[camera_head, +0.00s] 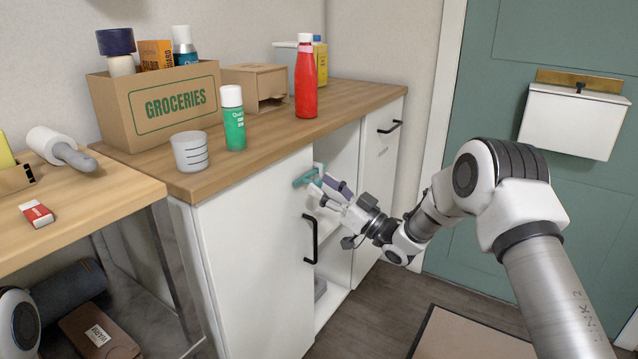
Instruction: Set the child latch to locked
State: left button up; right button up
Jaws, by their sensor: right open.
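A small teal piece (305,178), which looks like the child latch, sits near the upper right edge of the white cabinet door (255,250). Its exact position and setting are too small to tell. My right gripper (326,187) is open, with its fingertips right beside the teal piece. I cannot tell whether they touch it. The door has a black bar handle (310,239) below the gripper. To the right of the door the open cabinet interior (338,160) shows. My left gripper is out of view.
The wooden counter (270,132) above holds a groceries box (150,125), a white cup (189,152), a green can (233,118) and a red bottle (306,78). A second door with a black handle (390,127) is at the right. A mat (465,340) lies on the floor.

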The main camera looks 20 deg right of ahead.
jog(key=v, duration=1)
jog(key=shift+d, duration=0.1)
